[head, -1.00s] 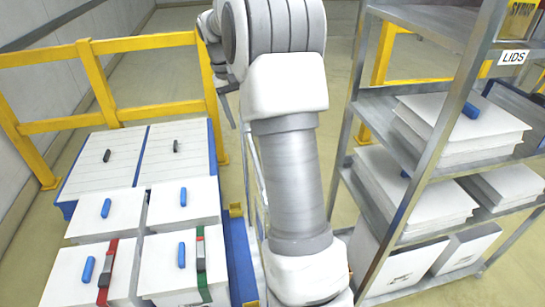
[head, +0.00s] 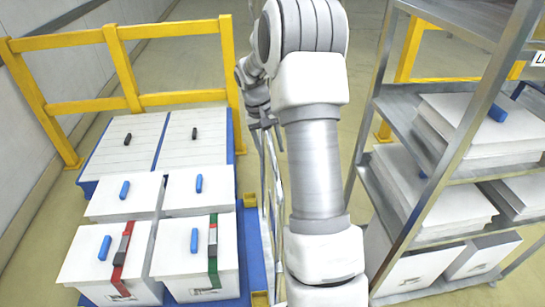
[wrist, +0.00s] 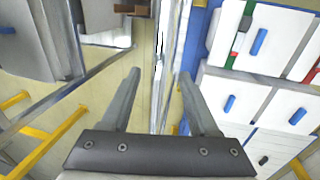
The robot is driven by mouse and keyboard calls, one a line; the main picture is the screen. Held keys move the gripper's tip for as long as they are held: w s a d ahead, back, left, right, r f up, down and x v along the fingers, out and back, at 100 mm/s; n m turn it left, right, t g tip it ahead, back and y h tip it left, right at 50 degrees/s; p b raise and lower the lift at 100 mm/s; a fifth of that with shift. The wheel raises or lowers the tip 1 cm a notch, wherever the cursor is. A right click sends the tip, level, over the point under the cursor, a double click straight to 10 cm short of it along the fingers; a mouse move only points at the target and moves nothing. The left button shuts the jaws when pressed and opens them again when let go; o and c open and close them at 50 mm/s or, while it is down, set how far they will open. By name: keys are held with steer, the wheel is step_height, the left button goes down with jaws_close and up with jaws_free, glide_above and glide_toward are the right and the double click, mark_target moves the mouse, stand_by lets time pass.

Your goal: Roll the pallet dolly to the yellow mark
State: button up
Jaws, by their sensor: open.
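The blue pallet dolly (head: 252,262) stands at the left in the head view, loaded with several white lidded boxes (head: 195,262). A thin silver upright frame (head: 266,185), apparently its push handle, rises at its right side, partly hidden by my arm. My gripper (head: 264,124) is at the top of this frame. In the wrist view my gripper (wrist: 159,76) is open, with a silver upright (wrist: 164,50) showing between its fingers. I cannot tell whether they touch it. The dolly's blue edge (wrist: 194,35) shows beyond the right finger. I cannot make out a yellow floor mark.
A grey metal shelf rack (head: 420,200) with white boxes and lids stands close at right. A yellow guard rail (head: 170,98) runs behind the dolly, beside a grey wall (head: 30,140). Bare floor (head: 330,60) shows beyond my arm.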

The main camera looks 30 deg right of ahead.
steer(key=shift+s+d+f, duration=0.1)
steer(key=shift+d+f, duration=0.1)
steer(key=shift+f, duration=0.8)
steer(key=shift+s+d+f, duration=0.1)
steer(key=shift+d+f, duration=0.1)
steer(key=shift+f, duration=0.8)
jaws_close()
